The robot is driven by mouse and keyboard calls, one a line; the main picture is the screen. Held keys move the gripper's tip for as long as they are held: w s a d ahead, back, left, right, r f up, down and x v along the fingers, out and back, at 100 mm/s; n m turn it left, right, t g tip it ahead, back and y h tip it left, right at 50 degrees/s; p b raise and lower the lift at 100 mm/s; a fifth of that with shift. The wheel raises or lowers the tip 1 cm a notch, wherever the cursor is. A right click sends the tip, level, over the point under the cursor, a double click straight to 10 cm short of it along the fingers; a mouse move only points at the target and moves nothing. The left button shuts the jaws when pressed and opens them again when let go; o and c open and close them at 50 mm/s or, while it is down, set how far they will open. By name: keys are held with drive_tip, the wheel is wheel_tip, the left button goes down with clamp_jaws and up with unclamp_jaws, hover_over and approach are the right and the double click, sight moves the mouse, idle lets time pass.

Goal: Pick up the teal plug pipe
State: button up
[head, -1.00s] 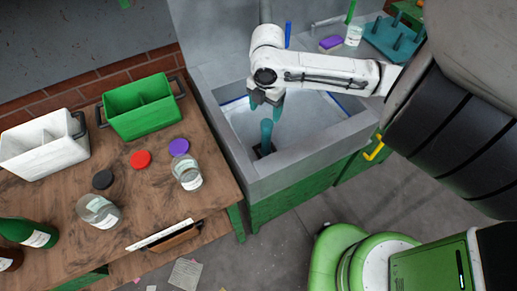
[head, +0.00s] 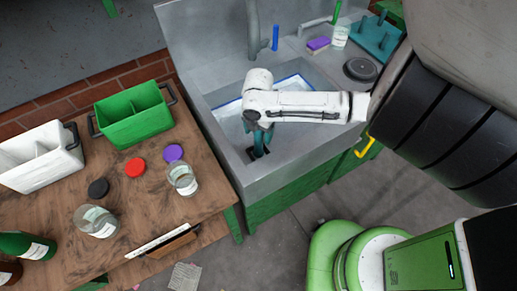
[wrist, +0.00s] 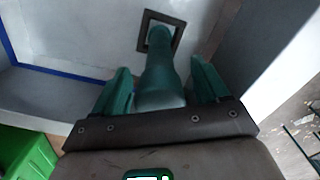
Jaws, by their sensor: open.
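The teal plug pipe (head: 259,139) stands in the square drain frame (wrist: 177,36) on the floor of the grey sink (head: 222,140). In the wrist view the pipe (wrist: 160,72) rises toward me between the two teal fingers of my gripper (wrist: 158,66). The fingers stand apart, one on each side, with a visible gap on both sides. In the head view my gripper (head: 258,122) points down over the pipe and hides much of it.
The sink walls surround my gripper closely. A tap (head: 254,35) stands behind the basin. A wooden table (head: 145,215) at left holds a green bin (head: 133,117), a white bin (head: 38,160), jars and lids. A teal peg rack (head: 375,38) stands at back right.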

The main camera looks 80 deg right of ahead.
clamp_jaws()
idle(0.7)
